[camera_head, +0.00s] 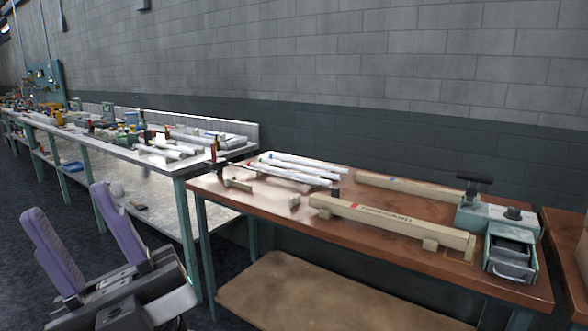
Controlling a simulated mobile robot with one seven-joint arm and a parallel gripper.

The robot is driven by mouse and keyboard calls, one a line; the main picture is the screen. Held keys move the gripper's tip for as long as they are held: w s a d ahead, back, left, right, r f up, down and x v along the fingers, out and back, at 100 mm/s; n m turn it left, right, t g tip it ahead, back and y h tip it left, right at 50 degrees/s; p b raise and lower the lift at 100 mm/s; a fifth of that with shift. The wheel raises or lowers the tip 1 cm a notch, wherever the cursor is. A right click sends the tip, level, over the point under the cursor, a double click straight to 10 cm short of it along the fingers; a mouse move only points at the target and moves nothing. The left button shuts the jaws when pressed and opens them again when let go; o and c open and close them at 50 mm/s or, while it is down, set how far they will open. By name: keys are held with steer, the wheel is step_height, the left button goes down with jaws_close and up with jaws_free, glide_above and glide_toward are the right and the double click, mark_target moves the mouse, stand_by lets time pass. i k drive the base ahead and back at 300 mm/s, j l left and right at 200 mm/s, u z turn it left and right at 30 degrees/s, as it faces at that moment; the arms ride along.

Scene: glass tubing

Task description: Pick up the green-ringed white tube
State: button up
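Several white tubes (305,163) lie side by side at the back left of the brown-topped table. Some have small dark or coloured marks near their ends. At this size I cannot tell which tube has a green ring. My gripper (68,200) is at the lower left, with two purple fingers pointing up and spread apart. It is open, with nothing between the fingers. It is in front of the long bench, well to the left of the brown table and apart from the tubes.
A long cardboard-coloured beam (385,222) lies along the brown table (270,205), with another behind it (405,187). A grey-green device with an open drawer (512,255) stands at the right end. A cluttered metal bench (115,145) runs left along the grey block wall.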

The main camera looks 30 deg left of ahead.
mark_target(336, 176)
steer(key=i+j+u, duration=0.2)
steer(key=i+u, duration=0.2)
steer(key=i+j+u, duration=0.15)
steer(key=i+u, duration=0.2)
steer(key=k, duration=0.05)
